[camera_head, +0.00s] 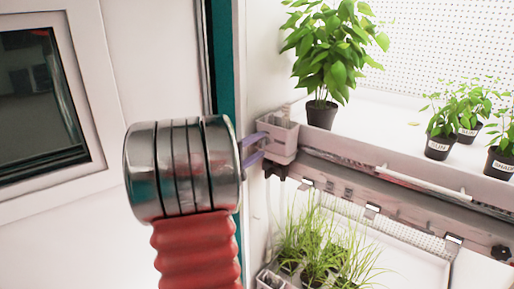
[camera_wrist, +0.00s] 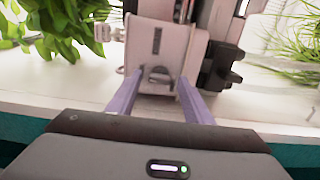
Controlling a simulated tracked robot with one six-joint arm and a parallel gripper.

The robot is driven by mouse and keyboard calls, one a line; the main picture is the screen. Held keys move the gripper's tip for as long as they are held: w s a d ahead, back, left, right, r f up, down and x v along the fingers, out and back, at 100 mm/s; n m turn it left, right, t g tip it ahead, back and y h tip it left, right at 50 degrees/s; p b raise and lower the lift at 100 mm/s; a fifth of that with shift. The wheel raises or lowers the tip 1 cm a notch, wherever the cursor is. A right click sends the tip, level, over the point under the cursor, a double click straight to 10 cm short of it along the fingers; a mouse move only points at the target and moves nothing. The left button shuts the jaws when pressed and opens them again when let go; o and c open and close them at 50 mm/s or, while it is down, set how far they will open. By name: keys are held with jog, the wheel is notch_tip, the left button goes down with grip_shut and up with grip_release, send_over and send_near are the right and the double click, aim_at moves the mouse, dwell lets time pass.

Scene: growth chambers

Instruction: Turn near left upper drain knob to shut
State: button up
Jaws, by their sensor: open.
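A black knob (camera_head: 275,170) sits below a grey box (camera_head: 284,138) at the left end of the upper shelf. In the wrist view this dark knob (camera_wrist: 222,66) shows lobes and lies to the right of both fingers, outside the gap between them. My gripper (camera_head: 264,147) is open, its purple fingers pointing at the grey box, above the knob. In the wrist view my gripper (camera_wrist: 160,76) has the box's face (camera_wrist: 155,45) ahead of and between its fingertips. I cannot tell whether the fingers touch the box. My arm hides the gripper's body in the head view.
A leafy potted plant (camera_head: 320,112) stands on the upper shelf beside the box. Smaller labelled pots (camera_head: 438,148) stand farther right. Grass-like plants (camera_head: 315,250) stand on the lower level. Another black knob (camera_head: 501,252) is at the far right. A windowed white door (camera_head: 45,95) is at left.

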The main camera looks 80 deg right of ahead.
jog(key=c, duration=1.1)
jog(key=shift+o, duration=0.2)
